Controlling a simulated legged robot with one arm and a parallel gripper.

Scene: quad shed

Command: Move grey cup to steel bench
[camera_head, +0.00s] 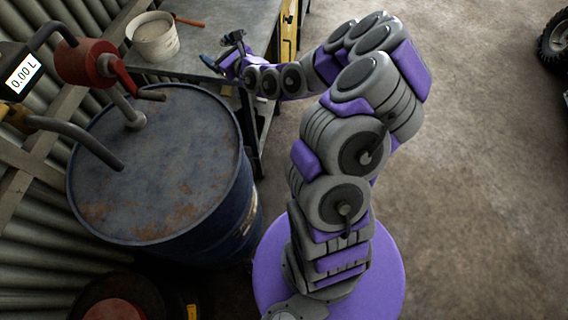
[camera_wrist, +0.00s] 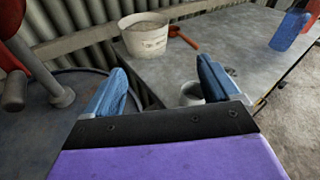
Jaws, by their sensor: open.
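The grey cup (camera_wrist: 191,94) shows in the wrist view, between my two fingers and close to the right one, which hides part of it. It appears to stand on the steel bench (camera_wrist: 185,58), near the bench's edge. I cannot tell whether the finger touches it. My gripper (camera_wrist: 160,72) is open, its blue fingers wide apart. In the head view my gripper (camera_head: 222,55) is over the edge of the steel bench (camera_head: 215,25); I cannot make out the cup there.
A whitish bucket (camera_wrist: 145,36) stands on the bench by the corrugated wall, with a red-handled tool (camera_wrist: 183,37) beside it. A blue object (camera_wrist: 290,30) stands farther right. A blue drum (camera_head: 160,165) with a red pump (camera_head: 88,62) is near my base. Open floor lies right.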

